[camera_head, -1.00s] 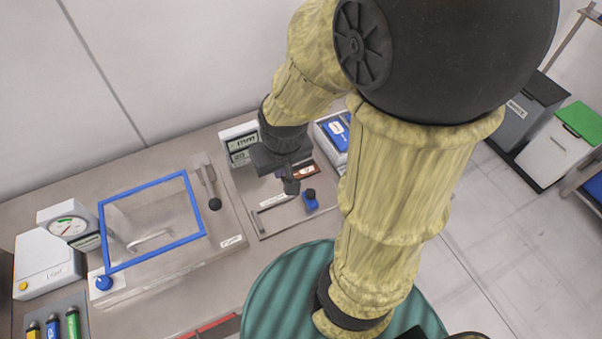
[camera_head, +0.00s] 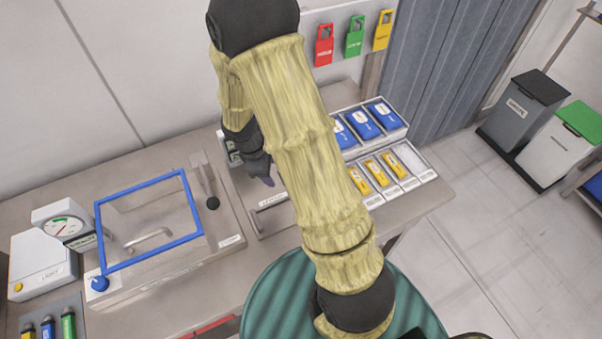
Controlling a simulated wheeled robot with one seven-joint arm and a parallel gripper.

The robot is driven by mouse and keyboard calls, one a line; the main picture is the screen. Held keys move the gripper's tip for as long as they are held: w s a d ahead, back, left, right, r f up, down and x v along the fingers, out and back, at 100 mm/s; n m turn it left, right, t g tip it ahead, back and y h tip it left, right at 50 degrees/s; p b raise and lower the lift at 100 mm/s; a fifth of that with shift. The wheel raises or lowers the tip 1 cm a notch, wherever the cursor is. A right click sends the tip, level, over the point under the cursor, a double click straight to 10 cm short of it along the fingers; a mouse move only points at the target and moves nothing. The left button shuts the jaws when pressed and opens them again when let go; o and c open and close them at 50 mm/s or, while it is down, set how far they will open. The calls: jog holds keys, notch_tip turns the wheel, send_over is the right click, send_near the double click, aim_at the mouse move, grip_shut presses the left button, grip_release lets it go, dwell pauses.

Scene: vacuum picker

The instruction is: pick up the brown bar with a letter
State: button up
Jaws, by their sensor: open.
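My gripper (camera_head: 265,180) hangs over the flat panel (camera_head: 245,197) on the bench, left of my arm. It is small and partly covered by the arm, but it looks open, with nothing seen in it. The brown bar does not show now; my arm covers the area where a small brown piece showed earlier, so I cannot tell how far the gripper is from it.
A blue-framed clear lid (camera_head: 150,221) and a white gauge unit (camera_head: 63,222) stand at left. Blue boxes (camera_head: 362,124) and yellow pieces in trays (camera_head: 377,173) lie right of my arm. Red, green and yellow tags (camera_head: 354,37) hang behind.

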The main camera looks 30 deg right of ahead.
jog(key=w+f+n, duration=0.1)
jog(key=f+n, duration=0.1)
jog(key=f, duration=0.1)
jog(key=w+f+n+h, duration=0.1)
jog(key=f+n, duration=0.1)
jog(key=f, duration=0.1)
jog(key=w+f+n, duration=0.1)
jog(key=f+n, duration=0.1)
jog(key=f, duration=0.2)
jog(key=shift+w+a+h+b, duration=0.1)
jog(key=shift+w+h+b, duration=0.2)
jog(key=shift+w, duration=0.1)
jog(key=shift+r, duration=0.1)
jog(key=shift+d, duration=0.5)
jog(key=d+p, duration=0.2)
jog(key=d, duration=0.4)
jog(key=shift+d, duration=0.3)
jog(key=shift+d, duration=0.1)
jog(key=d+p, duration=0.2)
jog(key=d, duration=0.2)
jog(key=shift+s+d, duration=0.15)
jog(key=shift+d, duration=0.15)
jog(key=shift+d+f, duration=0.1)
jog(key=shift+f, duration=0.5)
jog(key=shift+f, duration=0.1)
